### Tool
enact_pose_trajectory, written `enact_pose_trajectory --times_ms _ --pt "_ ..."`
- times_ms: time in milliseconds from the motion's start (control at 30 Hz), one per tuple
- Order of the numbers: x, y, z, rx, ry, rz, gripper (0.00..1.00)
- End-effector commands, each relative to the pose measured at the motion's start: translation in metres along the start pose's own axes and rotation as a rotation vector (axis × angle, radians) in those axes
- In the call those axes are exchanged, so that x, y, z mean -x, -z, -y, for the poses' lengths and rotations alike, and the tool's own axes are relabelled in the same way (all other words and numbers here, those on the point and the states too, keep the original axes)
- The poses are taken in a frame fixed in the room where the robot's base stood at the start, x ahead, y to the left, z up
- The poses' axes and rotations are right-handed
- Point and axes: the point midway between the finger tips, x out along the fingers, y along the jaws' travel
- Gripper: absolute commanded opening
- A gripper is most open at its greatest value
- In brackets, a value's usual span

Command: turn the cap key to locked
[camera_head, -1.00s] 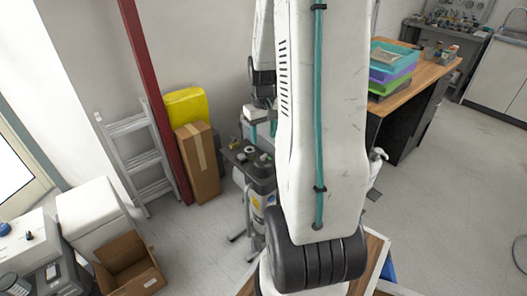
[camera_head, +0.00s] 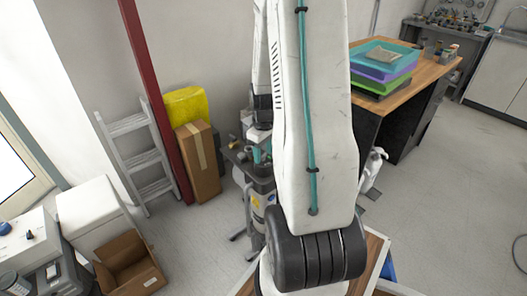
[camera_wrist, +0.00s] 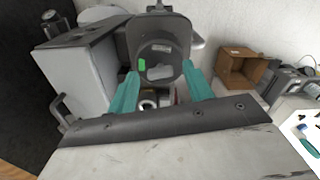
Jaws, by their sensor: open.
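In the wrist view a dark grey round cap (camera_wrist: 159,59) lies ahead, with a green mark on its left side and pale patches on its face. I cannot clearly tell the key from the rest of the cap or read its setting. My gripper (camera_wrist: 160,70) is open, its two teal fingers spread to the left and right of the cap's lower part. I cannot tell whether they touch it. Small pale and dark parts show between the fingers. In the head view the gripper is mostly hidden by my arm, above the dark equipment stand (camera_head: 240,157).
A grey box-shaped unit (camera_wrist: 80,72) stands left of the cap in the wrist view. A cardboard box (camera_wrist: 238,68) lies to the right. In the head view a tall carton (camera_head: 198,160), a ladder (camera_head: 137,124) and a red post (camera_head: 150,85) stand left of the stand.

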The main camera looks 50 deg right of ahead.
Motion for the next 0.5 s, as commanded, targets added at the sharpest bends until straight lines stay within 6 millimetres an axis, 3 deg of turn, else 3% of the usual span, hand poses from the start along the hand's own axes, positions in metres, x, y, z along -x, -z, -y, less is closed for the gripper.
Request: enact_pose_trajectory --times_ms 200,367,500 --pt "-0.0003 0.0 0.0 0.0 0.0 0.0 0.51" --pt "-0.0001 0.0 0.0 0.0 0.0 0.0 0.06" --pt "-0.0001 0.0 0.0 -0.006 0.0 0.0 0.06"
